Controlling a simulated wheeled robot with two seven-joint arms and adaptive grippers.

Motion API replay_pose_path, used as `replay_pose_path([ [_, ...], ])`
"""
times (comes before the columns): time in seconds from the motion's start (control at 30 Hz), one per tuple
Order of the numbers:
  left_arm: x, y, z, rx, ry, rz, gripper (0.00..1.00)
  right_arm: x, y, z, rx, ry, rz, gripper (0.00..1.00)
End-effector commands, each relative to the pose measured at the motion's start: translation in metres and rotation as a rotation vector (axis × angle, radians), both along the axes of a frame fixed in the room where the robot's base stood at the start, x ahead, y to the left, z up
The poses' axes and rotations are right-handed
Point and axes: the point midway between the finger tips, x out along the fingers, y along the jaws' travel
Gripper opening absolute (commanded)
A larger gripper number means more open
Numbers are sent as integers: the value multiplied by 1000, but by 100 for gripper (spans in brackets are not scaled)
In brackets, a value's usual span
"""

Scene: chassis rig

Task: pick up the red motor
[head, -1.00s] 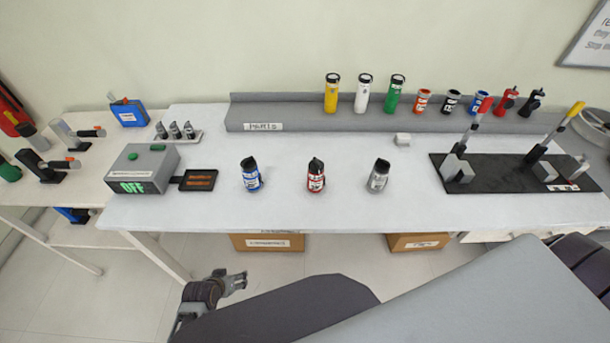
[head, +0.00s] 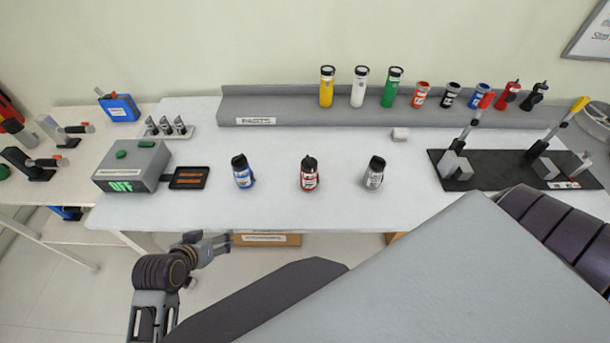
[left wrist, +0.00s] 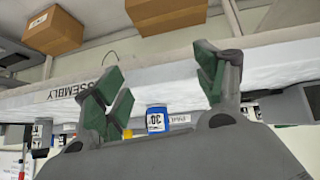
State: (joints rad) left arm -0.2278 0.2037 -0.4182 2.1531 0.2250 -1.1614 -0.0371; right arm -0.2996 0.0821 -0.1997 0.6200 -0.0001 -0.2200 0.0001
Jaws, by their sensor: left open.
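The red motor (head: 309,175) stands upright on the white table, with a dark top and a white label. A blue motor (head: 243,172) stands to its left and a grey motor (head: 374,173) to its right. My left gripper (head: 226,242) is below and left of the red motor in the head view, at the table's front edge. In the left wrist view the left gripper (left wrist: 165,95) is open and empty, its green-padded fingers apart. A blue motor (left wrist: 157,119) shows between them there. My right gripper is not in view.
A grey box reading OFF (head: 133,168) stands on the left. A grey parts shelf (head: 300,113) with several coloured cylinders runs along the back. A black mat (head: 500,178) with clamps lies at the right.

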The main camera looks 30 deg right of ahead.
Motion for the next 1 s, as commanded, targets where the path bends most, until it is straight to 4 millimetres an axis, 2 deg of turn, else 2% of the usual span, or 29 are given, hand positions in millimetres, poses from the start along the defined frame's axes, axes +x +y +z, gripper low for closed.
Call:
replay_pose_path([
  [0.17, -2, -6, 19, -12, -19, -19, 71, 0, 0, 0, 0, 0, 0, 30],
  [0.57, 8, -43, 41, -62, -88, -105, 71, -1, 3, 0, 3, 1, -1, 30],
  [0.77, 13, -73, 61, -102, -142, -174, 71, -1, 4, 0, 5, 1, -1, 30],
  [1.0, 13, -123, 93, -170, -233, -306, 71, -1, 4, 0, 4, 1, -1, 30],
])
